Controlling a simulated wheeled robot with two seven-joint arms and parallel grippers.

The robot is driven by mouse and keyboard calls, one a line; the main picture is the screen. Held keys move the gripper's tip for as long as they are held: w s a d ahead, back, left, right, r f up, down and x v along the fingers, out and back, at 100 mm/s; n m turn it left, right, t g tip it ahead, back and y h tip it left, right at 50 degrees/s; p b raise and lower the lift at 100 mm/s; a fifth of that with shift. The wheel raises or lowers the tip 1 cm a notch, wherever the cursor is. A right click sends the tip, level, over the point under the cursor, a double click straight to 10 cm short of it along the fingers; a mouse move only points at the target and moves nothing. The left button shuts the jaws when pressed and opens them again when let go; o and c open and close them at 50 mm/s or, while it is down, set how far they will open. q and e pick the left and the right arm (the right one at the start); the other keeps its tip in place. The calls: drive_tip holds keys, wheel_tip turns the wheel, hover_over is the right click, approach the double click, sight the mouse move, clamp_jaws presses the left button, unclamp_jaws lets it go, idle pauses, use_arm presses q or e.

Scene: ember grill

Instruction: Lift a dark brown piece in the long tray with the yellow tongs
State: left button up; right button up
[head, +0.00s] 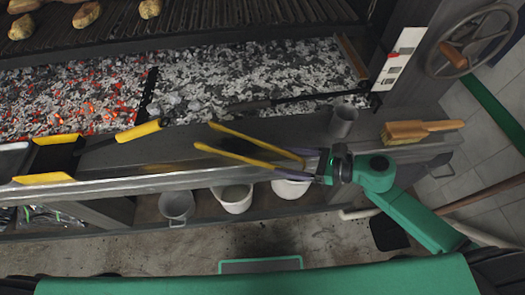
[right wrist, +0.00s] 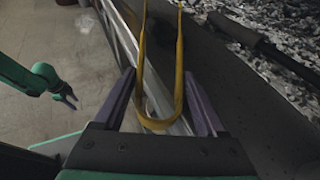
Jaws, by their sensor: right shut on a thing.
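The yellow tongs (head: 245,143) are held by my right gripper (head: 312,163), above the grill's front ledge. Their two arms spread apart and point left in the head view. In the right wrist view, the tongs' bent end (right wrist: 158,123) sits between the purple fingers (right wrist: 160,100). The long tray (head: 250,75) seems to be the ember bed, full of grey ash and glowing coals. I cannot single out a dark brown piece in it. My left gripper (right wrist: 68,98) shows small in the right wrist view, its fingers apart and empty.
A metal cup (head: 343,121) and a wooden brush (head: 420,131) stand right of the tongs on the ledge. A black poker (head: 290,99) lies over the ash. A yellow-handled tool (head: 138,131) lies left. White and grey pots (head: 235,198) stand below.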

drive_tip(key=shift+r, duration=0.3)
drive_tip(key=c, duration=0.3)
wheel_tip(320, 180, up, 10)
drive_tip(key=p, duration=0.7)
drive_tip(key=shift+f, duration=0.2)
drive_tip(key=shift+c, duration=0.6)
drive_tip(key=shift+f, duration=0.1)
